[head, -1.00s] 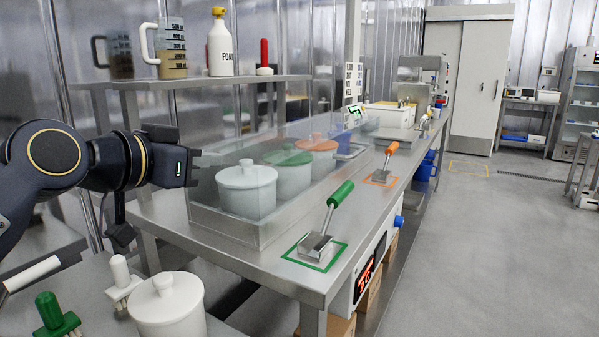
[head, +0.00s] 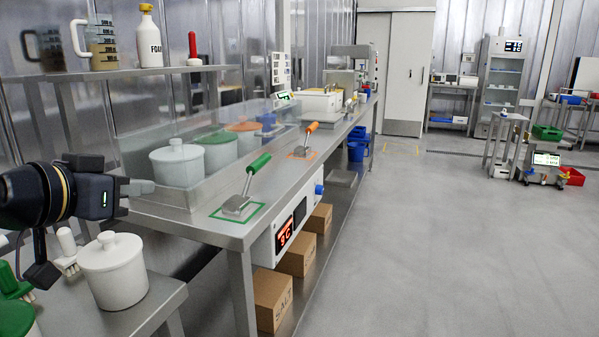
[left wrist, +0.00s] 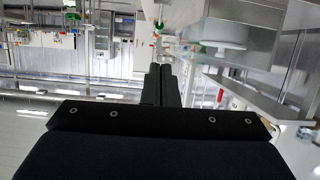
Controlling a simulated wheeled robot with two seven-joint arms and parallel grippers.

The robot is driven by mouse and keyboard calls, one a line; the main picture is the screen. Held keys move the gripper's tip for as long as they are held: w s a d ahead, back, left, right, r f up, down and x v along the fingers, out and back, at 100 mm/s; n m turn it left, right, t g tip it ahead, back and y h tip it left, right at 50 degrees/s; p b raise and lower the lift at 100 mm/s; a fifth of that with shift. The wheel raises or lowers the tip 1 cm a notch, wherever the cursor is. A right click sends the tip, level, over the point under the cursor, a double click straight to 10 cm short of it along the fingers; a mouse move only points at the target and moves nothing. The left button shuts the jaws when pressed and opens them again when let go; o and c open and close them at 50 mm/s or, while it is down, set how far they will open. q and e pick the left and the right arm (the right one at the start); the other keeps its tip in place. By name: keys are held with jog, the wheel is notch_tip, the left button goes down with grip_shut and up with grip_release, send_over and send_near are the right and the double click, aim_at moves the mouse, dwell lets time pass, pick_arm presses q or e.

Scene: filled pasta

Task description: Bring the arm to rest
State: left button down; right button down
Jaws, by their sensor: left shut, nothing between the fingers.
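My left arm (head: 60,195) comes in from the left in the head view, held above the near side table. My left gripper (head: 140,188) points right, at the near end of the long steel counter. In the left wrist view its two dark fingers (left wrist: 160,85) lie together with nothing between them. My right gripper does not show.
A green-handled scoop (head: 250,185) and an orange-handled scoop (head: 306,138) rest on outlined squares. A white pot (head: 112,275) stands on the side table. The floor (head: 430,240) at right is clear.

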pick_arm(q)
jog(key=s+d+f+n+g, duration=0.1)
jog(key=s+f+n+g, duration=0.15)
jog(key=s+f, duration=0.65)
jog(key=s+d+f+n+g, duration=0.1)
jog(key=s+f+g, duration=0.25)
jog(key=f, duration=0.95)
jog(key=s+d+f+n+g, duration=0.1)
jog(key=s+f+n+g, duration=0.1)
jog(key=s+f, duration=0.75)
notch_tip(320, 180, up, 24)
jog(key=w+p, duration=0.2)
jog(key=p, duration=2.3)
jog(key=shift+y, duration=0.4)
jog(key=shift+w+f, duration=0.1)
jog(key=shift+f, duration=0.05)
